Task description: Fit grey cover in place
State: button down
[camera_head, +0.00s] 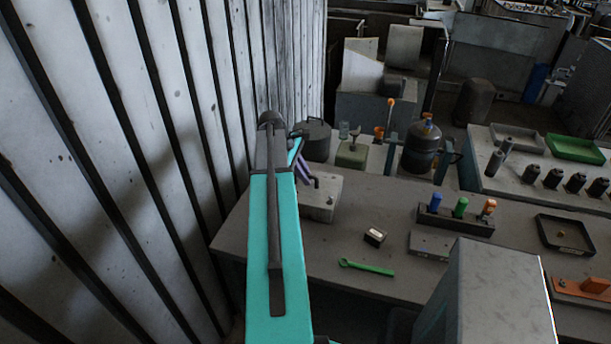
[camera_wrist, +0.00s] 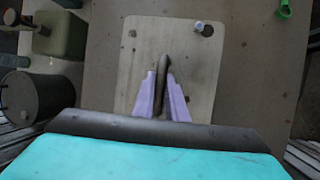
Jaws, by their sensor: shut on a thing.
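The grey cover (camera_wrist: 190,75) shows in the wrist view as a pale flat plate with dark holes near its corners and a dark upright handle in the middle. My gripper (camera_wrist: 164,88), with lilac fingers, is shut on that handle. A small pale bluish peg (camera_wrist: 199,27) stands at the plate's upper right corner, beside a dark hole. In the head view the pale block (camera_head: 322,203) with the dark handle is at the table's far left, and my gripper (camera_head: 303,170) is partly hidden by my arm. I cannot tell whether the cover is seated or lifted; its underside is hidden.
A grey-slatted wall stands close on the left. A dark round pot (camera_head: 315,140) and a green box (camera_head: 352,154) sit behind the block. A small white-topped box (camera_head: 375,237) and a green wrench (camera_head: 367,268) lie in front. A rack with coloured handles (camera_head: 456,220) stands right.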

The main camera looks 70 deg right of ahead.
jog(key=shift+d+f, duration=0.1)
jog(key=shift+d, duration=0.05)
jog(key=c, duration=1.7)
grip_release()
jog(key=shift+d+f, duration=0.1)
jog(key=shift+f, duration=0.05)
jog(key=o, duration=0.5)
jog(key=shift+a, duration=0.2)
jog(key=shift+r+p, duration=0.85)
jog(key=shift+r, duration=3.25)
